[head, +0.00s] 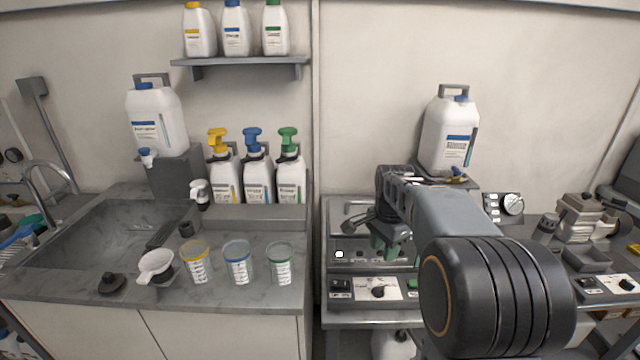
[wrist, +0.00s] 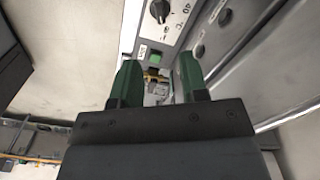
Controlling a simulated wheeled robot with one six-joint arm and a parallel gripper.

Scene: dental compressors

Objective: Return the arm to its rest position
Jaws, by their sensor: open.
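My arm reaches forward from the lower right of the head view over the right-hand bench. My gripper (head: 384,247) hangs at its far end, above the grey device with the control panel. In the wrist view my gripper (wrist: 156,82) shows two green fingers, spread apart with nothing held between them. Beyond the fingers are a panel with a black dial (wrist: 160,10) and a green button (wrist: 154,57). The underside of the gripper is partly hidden in the head view.
A grey device (head: 345,255) lies under my gripper. A white canister (head: 449,135) stands behind my arm. The left counter holds a sink (head: 100,235), pump bottles (head: 257,180) and cups with yellow (head: 197,262), blue (head: 238,264) and green (head: 280,265) rims. Air above the left counter's front is clear.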

